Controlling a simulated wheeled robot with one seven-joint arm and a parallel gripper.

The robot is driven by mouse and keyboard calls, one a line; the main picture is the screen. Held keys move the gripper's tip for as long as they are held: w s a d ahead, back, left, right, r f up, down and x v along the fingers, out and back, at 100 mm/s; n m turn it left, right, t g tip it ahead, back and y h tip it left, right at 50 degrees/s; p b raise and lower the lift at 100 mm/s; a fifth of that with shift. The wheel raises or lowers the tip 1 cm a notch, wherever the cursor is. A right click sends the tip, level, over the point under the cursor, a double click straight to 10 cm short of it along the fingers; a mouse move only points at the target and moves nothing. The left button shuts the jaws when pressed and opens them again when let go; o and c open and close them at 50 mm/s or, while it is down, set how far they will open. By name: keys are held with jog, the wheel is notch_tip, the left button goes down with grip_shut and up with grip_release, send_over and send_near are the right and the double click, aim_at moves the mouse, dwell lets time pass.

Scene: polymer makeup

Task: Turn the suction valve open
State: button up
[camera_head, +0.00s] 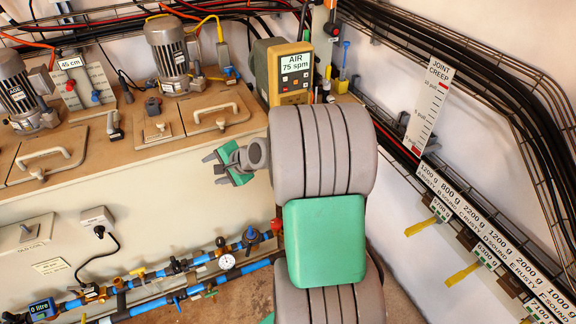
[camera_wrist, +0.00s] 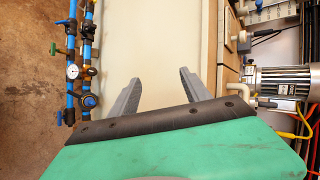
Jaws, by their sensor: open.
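Two blue pipe runs with several valves (camera_head: 250,234) cross low in front of the cream tank (camera_head: 150,195). One fitting there has a yellow handle (camera_head: 138,273). I cannot tell which one is the suction valve. In the wrist view the pipes stand at the left, with a blue round knob (camera_wrist: 89,101) and a green handle (camera_wrist: 55,51). My gripper (camera_head: 213,169) is open and empty, in front of the tank and above the pipes. In the wrist view its grey fingers (camera_wrist: 159,78) are spread over the plain tank side, apart from the valves.
A round gauge (camera_head: 227,262) and a 0 litre meter (camera_head: 42,310) sit on the pipes. A plug and cable (camera_head: 97,222) hang on the tank side. Motors (camera_head: 168,50) and a pump marked AIR (camera_head: 284,72) stand on top. Wire trays line the right wall. Brown floor lies beside the pipes.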

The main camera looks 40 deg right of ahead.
jog(key=w+d+f+m+t+h+b, duration=0.1)
jog(key=w+d+f+m+t+b, duration=0.15)
jog(key=d+f+m, duration=0.65)
jog(key=s+d+f+m+t+h+b, duration=0.2)
jog(key=s+d+m+h, duration=0.2)
jog(key=d+m, duration=0.45)
jog(key=s+d+f+m+t+h+b, duration=0.1)
jog(key=s+d+m+t+h, duration=0.2)
jog(key=d+m, duration=0.55)
jog(key=w+d+n, duration=0.2)
jog(key=w+d, duration=0.2)
jog(key=w, duration=0.2)
jog(key=shift+w+d+f+n+b, duration=0.15)
jog(key=shift+w+n+b, duration=0.15)
jog(key=shift+n, duration=0.1)
grip_shut()
